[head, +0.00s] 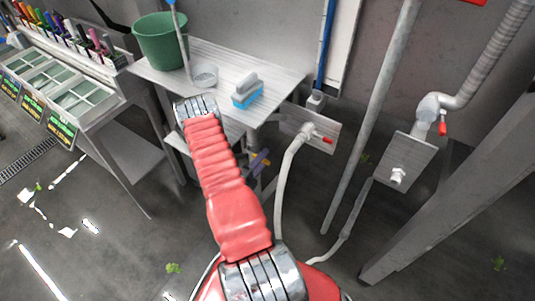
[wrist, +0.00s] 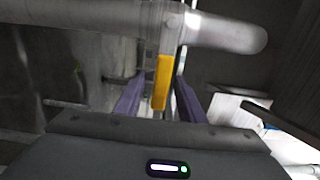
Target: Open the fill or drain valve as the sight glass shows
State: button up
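A yellow valve handle (wrist: 161,82) hangs below a grey pipe (wrist: 215,32) in the wrist view. My gripper (wrist: 159,90) has its two purple fingers on either side of the handle, apart, with a gap on the left; contact on the right I cannot tell. In the head view my gripper (head: 260,162) shows partly beneath the table. A red-handled valve (head: 327,140) sits on a plate right of the table, and another red handle (head: 442,128) is on the right pipe. A blue upright tube (head: 325,45) on a white board may be the sight glass; its level is unclear.
The metal table (head: 285,77) carries a green bucket (head: 160,42), a blue-and-grey brush (head: 247,92) and a small round dish (head: 205,74). Hoses and a slanted pipe (head: 372,115) stand to the right. A produce stand (head: 85,100) is left. Wet floor is open at lower left.

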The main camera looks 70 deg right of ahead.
jog(key=shift+s+d, duration=0.15)
jog(key=shift+d, duration=0.75)
jog(key=shift+s+d, duration=0.15)
jog(key=shift+d, duration=0.7)
grip_shut()
